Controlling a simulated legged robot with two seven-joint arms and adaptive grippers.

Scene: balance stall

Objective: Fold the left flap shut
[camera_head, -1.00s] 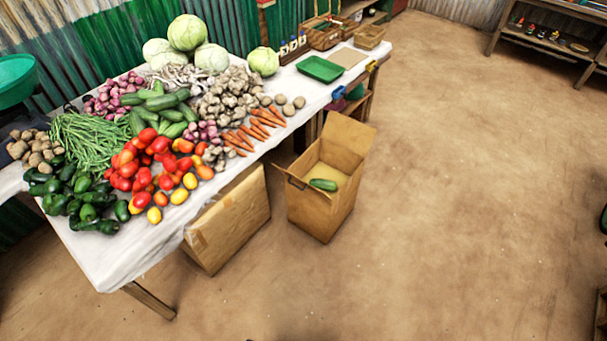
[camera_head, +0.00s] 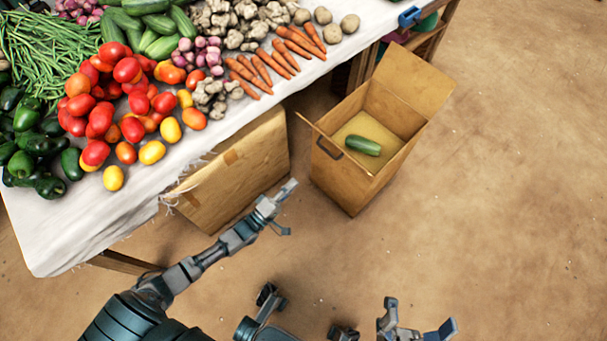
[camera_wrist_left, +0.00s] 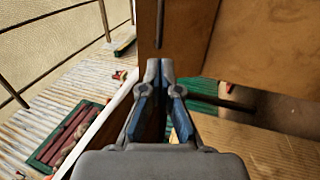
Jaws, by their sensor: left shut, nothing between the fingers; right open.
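An open cardboard box (camera_head: 345,190) stands on the floor, with a green cucumber (camera_head: 362,145) inside. Its left flap (camera_head: 318,133) shows almost edge-on along the left rim, with a dark handle at its middle. The right flap (camera_head: 418,80) stands up, open. My left gripper (camera_head: 289,188) is shut and empty, left of the box and apart from it in the head view. In the left wrist view, its closed fingertips (camera_wrist_left: 160,66) point at brown cardboard (camera_wrist_left: 180,35). My right gripper (camera_head: 420,318) is open and empty at the bottom, in front of the box.
A table with a white cloth (camera_head: 65,235) fills the upper left, loaded with tomatoes (camera_head: 125,70), carrots (camera_head: 262,68) and other vegetables. A closed brown carton (camera_head: 245,170) stands at its front edge, left of the open box. The floor (camera_head: 510,200) on the right is clear.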

